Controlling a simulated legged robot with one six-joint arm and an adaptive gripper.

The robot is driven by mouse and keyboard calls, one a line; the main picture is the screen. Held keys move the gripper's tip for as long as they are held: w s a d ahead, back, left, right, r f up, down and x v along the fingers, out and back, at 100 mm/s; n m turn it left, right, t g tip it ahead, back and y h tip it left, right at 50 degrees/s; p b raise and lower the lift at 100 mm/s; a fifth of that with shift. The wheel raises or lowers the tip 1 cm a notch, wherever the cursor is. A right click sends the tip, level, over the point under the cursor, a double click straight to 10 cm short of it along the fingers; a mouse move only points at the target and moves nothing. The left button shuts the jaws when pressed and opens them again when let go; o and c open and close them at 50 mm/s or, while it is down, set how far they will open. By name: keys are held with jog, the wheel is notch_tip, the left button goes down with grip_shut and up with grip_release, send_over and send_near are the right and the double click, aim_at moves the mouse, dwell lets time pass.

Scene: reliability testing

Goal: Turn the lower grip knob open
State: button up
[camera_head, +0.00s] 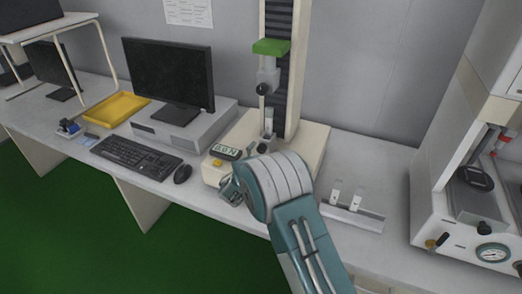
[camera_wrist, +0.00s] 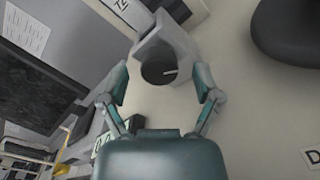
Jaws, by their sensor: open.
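The lower grip (camera_head: 268,122) is a small grey clamp on the cream base of the testing machine. Its dark round knob (camera_head: 264,146) faces outward, and in the wrist view the lower grip knob (camera_wrist: 157,72) shows a pale line on its face, in front of a grey block (camera_wrist: 168,38). My gripper (camera_wrist: 164,82) is open, one finger on each side of the knob. Gaps show between the fingers and the knob, and nothing is held. In the head view my arm's wrist hides part of my gripper (camera_head: 233,187).
The upper grip (camera_head: 267,78) with its black knob hangs below the green crosshead (camera_head: 271,47). A lit display (camera_head: 226,152) is on the base. A specimen holder (camera_head: 352,215) stands right; a mouse (camera_head: 183,174) and keyboard (camera_head: 136,157) lie left.

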jog(key=shift+w+d, duration=0.25)
jog(key=shift+w, duration=0.45)
grip_shut()
